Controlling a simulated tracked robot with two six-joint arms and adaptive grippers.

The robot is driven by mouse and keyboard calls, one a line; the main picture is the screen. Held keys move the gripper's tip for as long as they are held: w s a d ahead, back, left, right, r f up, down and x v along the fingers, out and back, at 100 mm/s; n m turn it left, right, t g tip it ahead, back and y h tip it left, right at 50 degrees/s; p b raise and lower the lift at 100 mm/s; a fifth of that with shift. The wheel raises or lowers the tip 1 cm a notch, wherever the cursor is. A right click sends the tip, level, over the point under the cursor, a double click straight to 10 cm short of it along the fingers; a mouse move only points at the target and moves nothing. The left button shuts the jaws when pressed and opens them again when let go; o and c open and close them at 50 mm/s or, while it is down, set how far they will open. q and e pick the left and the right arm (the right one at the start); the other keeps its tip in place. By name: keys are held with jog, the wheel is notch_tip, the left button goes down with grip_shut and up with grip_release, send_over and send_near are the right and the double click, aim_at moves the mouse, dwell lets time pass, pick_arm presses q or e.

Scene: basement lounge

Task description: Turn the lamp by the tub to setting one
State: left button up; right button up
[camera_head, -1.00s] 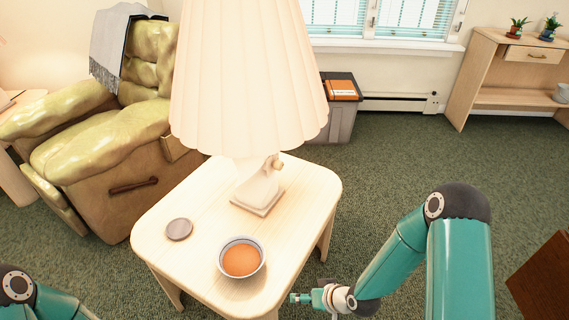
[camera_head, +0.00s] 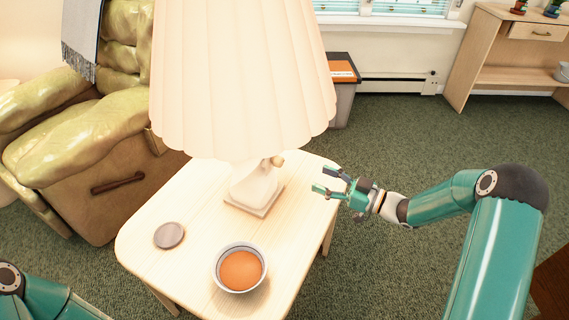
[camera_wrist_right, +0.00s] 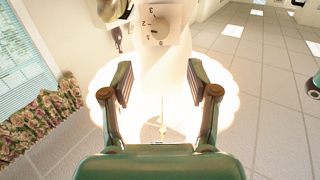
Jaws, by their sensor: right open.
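The lamp has a large pleated cream shade (camera_head: 240,80) and a pale base (camera_head: 255,190) on a small wooden table. A small knob (camera_head: 276,161) sticks out of its right side. In the right wrist view the dial plate (camera_wrist_right: 160,27) shows the numbers 0 to 3 around the knob; the knob's exact setting is too small to tell. The shade glows brightly in that view. A grey tub (camera_head: 240,270) with orange contents stands on the table before the lamp. My right gripper (camera_head: 321,180) is open and empty, right of the knob and apart from it. My left gripper is out of view.
The wooden table (camera_head: 190,205) also holds a flat round disc (camera_head: 169,235). A green armchair (camera_head: 80,140) stands at left, a grey bin (camera_head: 343,95) behind the table. Carpet (camera_head: 420,140) is clear at right.

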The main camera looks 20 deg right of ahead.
aim_at(282, 164)
jog(key=x, duration=1.2)
jog(key=shift+a, duration=0.1)
grip_shut()
jog(key=shift+f+n+b, duration=0.25)
jog(key=shift+n+b, duration=0.15)
jog(key=shift+b, duration=0.75)
jog(key=n+b, duration=0.7)
jog(key=b, duration=0.3)
jog(key=shift+f+y, duration=0.15)
jog(key=shift+y, duration=0.15)
jog(key=shift+r+n+b, duration=0.2)
jog(key=shift+n+b, duration=0.9)
jog(key=shift+b, duration=0.05)
grip_release()
